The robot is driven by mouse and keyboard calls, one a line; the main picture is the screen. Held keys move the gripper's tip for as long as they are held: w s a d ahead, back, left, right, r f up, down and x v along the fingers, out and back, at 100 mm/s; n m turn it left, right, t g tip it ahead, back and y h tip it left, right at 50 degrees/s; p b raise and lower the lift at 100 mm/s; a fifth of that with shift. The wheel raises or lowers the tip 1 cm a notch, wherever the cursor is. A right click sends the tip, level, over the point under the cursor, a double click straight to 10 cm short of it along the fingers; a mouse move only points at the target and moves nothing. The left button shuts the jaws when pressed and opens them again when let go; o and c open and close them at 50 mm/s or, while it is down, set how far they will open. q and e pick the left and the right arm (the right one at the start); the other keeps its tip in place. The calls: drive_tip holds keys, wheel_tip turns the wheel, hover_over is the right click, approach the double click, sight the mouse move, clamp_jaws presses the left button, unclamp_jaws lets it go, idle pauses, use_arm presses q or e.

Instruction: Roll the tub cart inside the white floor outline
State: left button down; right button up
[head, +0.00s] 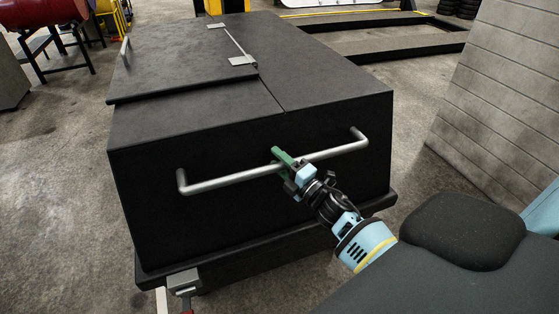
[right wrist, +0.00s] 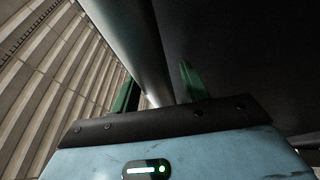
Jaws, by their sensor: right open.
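The tub cart is a large black box (head: 200,140) with a hinged lid, filling the middle of the head view. A grey metal bar handle (head: 228,181) runs across its near face and also shows in the right wrist view (right wrist: 142,40). My right gripper (head: 284,162) is at the handle, right of its middle. Its green fingers (right wrist: 158,88) are open, one on each side of the bar; I cannot tell whether they touch it. My left gripper is not in view. I cannot make out a white floor outline.
A pale slatted wall (head: 500,95) stands close on the right. A low black frame (head: 385,45) lies on the floor behind the cart. A red drum (head: 40,12) on a stand is at the far left. Concrete floor (head: 50,190) is clear left of the cart.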

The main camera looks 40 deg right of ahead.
drive_tip(key=shift+w, duration=0.15)
drive_tip(key=shift+c, duration=0.4)
clamp_jaws()
drive_tip(key=shift+f, duration=0.1)
